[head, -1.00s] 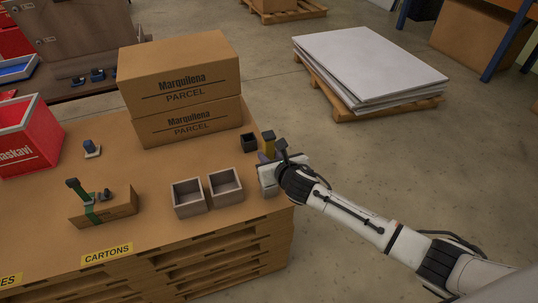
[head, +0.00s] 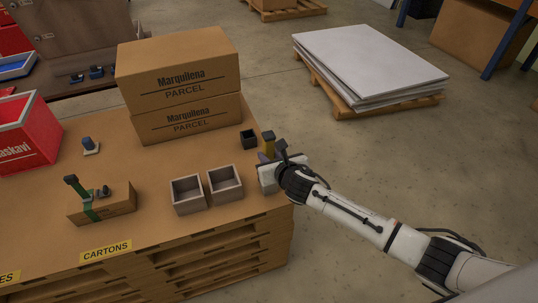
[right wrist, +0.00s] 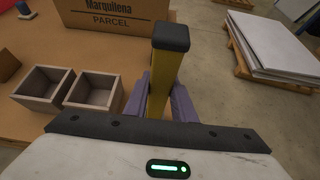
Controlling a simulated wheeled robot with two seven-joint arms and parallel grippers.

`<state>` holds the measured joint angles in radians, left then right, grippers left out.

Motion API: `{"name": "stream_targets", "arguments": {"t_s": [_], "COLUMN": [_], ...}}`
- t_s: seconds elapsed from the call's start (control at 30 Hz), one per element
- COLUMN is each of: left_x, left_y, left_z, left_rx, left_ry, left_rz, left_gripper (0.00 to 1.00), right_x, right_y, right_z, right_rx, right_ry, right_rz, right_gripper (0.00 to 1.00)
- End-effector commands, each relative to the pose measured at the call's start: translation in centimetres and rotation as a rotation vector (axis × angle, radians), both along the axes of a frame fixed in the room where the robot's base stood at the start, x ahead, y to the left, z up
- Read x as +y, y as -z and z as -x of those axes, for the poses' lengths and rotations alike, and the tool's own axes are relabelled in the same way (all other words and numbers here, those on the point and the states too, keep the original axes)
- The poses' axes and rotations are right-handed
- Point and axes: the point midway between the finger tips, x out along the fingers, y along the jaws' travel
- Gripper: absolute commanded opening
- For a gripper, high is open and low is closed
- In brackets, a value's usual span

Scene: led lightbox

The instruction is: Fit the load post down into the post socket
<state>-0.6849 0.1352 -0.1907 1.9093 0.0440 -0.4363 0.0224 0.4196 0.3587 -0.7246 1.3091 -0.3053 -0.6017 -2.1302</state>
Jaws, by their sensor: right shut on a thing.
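The load post (head: 268,145) is a yellow square bar with a dark cap. My right gripper (head: 266,158) is shut on it near the right edge of the carton-brown table top. A small dark open-topped square holder (head: 249,140), which looks like the post socket, stands just left of and behind the post. They look apart. I cannot make out the holder in the right wrist view. My left gripper is out of view.
Two grey open bins (head: 187,195) (head: 225,182) stand left of my right gripper. Stacked parcel boxes (head: 180,75) are behind. A green-strapped carton (head: 112,205), a blue-topped piece (head: 88,146) and a red bin (head: 28,135) are farther left. The table's right edge is close.

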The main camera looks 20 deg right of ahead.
Motion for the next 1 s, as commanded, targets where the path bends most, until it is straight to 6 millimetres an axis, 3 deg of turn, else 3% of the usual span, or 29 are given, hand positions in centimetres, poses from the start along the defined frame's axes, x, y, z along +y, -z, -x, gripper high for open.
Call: {"name": "stream_targets", "arguments": {"t_s": [1.0], "left_x": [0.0], "left_y": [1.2], "left_z": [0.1], "left_rx": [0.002], "left_ry": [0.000], "left_rz": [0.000], "left_gripper": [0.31], "right_x": [0.1], "right_y": [1.8], "right_z": [-0.1], "right_rx": [-0.003], "right_ry": [-0.002], "right_rz": [0.000], "right_gripper": [0.00]}}
